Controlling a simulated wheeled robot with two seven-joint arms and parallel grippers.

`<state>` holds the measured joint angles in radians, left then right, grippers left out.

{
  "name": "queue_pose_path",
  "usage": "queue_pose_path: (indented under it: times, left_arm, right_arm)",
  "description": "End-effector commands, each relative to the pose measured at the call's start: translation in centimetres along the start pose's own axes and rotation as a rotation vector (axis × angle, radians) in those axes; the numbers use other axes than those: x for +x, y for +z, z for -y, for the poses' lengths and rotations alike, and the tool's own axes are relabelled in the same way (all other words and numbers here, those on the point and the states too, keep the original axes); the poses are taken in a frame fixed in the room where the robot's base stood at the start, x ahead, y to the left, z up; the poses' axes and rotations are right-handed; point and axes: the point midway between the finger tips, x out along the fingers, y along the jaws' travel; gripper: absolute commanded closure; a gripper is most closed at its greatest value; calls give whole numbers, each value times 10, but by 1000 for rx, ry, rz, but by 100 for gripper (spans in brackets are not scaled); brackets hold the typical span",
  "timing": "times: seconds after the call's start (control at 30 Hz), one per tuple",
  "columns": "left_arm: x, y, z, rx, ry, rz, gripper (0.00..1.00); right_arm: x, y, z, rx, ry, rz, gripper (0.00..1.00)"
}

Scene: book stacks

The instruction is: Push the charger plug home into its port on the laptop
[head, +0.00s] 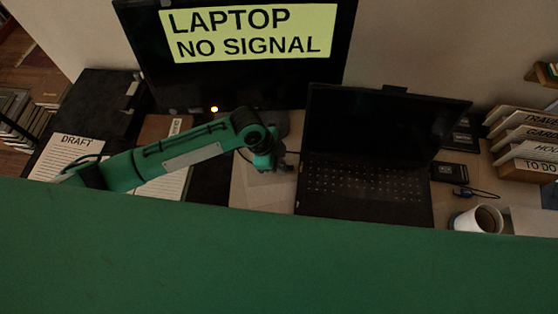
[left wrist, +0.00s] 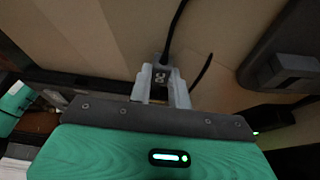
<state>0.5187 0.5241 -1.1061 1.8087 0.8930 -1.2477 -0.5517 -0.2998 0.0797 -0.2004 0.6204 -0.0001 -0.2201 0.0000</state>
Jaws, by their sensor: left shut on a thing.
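The black laptop (head: 365,185) stands open on the desk, its screen dark. My left gripper (head: 286,164) is low over the desk, close beside the laptop's left edge. In the left wrist view, my left gripper (left wrist: 162,88) is shut on the small dark charger plug (left wrist: 160,75). A black cable (left wrist: 176,28) runs up from between the fingers. The port on the laptop is too small or hidden to make out, and I cannot tell whether the plug touches it. My right gripper is not in view.
A monitor (head: 250,60) reading "LAPTOP NO SIGNAL" stands behind. A white mug (head: 478,219), a dark box-shaped item (head: 449,172) and a file rack (head: 525,150) are right of the laptop. A draft paper (head: 66,155) lies at left.

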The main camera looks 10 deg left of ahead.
Motion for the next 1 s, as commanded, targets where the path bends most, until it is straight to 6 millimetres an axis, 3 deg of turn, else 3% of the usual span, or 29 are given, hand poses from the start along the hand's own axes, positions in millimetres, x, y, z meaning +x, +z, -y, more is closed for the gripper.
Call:
queue_pose_path:
  times: [1.0]
  left_arm:
    - [5, -14, 0, 1, 1, -1, 100]
  right_arm:
    - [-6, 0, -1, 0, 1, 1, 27]
